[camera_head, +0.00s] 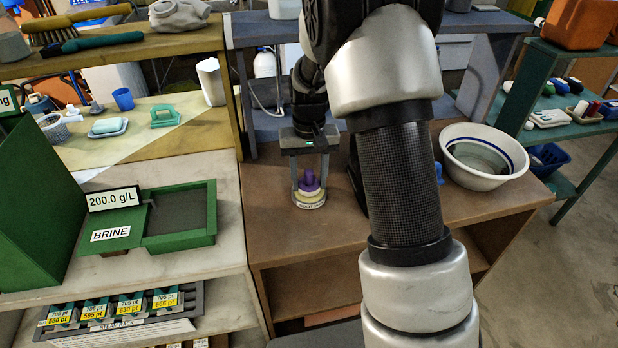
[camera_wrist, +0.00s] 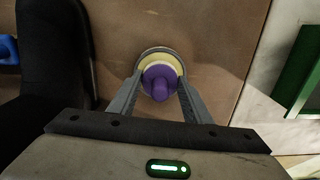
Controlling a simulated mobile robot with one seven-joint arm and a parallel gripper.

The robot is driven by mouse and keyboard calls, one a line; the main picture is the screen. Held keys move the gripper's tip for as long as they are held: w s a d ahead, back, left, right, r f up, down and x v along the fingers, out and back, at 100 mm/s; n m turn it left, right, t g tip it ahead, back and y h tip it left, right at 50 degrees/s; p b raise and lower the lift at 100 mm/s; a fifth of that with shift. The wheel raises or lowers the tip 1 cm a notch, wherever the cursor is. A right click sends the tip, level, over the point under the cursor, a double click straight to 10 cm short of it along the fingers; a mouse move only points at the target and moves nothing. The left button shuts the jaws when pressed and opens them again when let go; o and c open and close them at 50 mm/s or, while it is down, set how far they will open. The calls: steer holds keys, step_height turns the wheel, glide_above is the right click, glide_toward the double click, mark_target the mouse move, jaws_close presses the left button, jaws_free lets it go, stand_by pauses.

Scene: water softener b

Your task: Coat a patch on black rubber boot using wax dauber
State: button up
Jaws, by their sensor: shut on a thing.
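The wax dauber, with a purple knob (camera_head: 309,180), sits in a round, pale yellow-topped tin (camera_head: 309,203) on the brown bench. The tin's small label is too small to read. My gripper (camera_head: 309,188) points down with its fingers on either side of the knob and is shut on it. In the wrist view the knob (camera_wrist: 159,84) lies between the fingertips, with the yellow rim (camera_wrist: 160,57) around it. The black rubber boot (camera_wrist: 50,55) is left of the gripper in the wrist view. In the head view my arm hides most of it; a black edge (camera_head: 356,172) shows.
A white basin (camera_head: 484,157) with a blue stripe stands on the bench at right. A small blue object (camera_wrist: 8,49) lies beyond the boot. A green brine tray (camera_head: 180,215) is on the pale counter at left. Bare brown bench lies in front of the tin.

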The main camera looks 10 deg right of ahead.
mark_target(309, 171)
steer(key=shift+f, duration=0.5)
stand_by(1.1)
steer(key=shift+s, duration=0.1)
steer(key=shift+r+p, duration=2.25)
steer(key=shift+r, duration=1.3)
